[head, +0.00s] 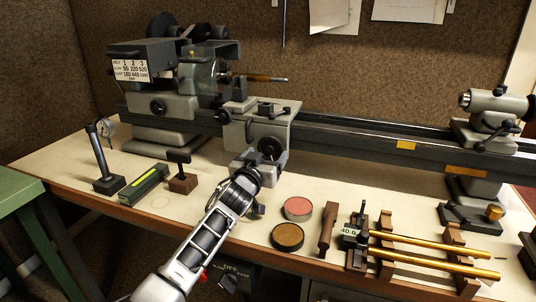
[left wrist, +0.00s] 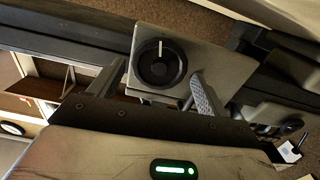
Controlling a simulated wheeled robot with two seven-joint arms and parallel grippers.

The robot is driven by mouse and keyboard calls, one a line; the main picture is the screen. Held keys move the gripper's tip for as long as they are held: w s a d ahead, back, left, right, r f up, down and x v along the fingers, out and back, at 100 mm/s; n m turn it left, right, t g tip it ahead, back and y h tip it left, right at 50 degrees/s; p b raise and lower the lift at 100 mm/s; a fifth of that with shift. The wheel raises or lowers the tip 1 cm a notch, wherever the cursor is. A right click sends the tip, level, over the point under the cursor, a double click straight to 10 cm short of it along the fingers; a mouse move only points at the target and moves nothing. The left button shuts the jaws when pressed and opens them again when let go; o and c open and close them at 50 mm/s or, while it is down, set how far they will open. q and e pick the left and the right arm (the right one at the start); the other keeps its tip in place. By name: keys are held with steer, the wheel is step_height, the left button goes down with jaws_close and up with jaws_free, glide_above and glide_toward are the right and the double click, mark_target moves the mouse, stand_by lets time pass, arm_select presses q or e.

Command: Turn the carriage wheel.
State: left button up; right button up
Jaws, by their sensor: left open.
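The carriage wheel (head: 270,147) is a black round handwheel on the front of the lathe's grey carriage (head: 262,126). In the left wrist view the wheel (left wrist: 161,64) faces me, with a pale mark at the top of its face. My left gripper (head: 260,164) is just in front of and below the wheel in the head view. In the left wrist view my left gripper (left wrist: 153,92) is open, one finger to each side of the wheel. I cannot tell whether either finger touches it. My right gripper is not in view.
The lathe bed (head: 355,138) runs right to the tailstock (head: 490,115). On the bench front are a red round tin (head: 297,208), a brown round tin (head: 287,236) and brass rods (head: 430,243) on wooden rests. A gauge stand (head: 104,160) and green box (head: 144,184) are left.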

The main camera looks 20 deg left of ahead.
mark_target(271, 148)
arm_select(q)
steer(key=shift+w, duration=1.1)
steer(key=c, duration=0.7)
steer(key=shift+m, duration=0.3)
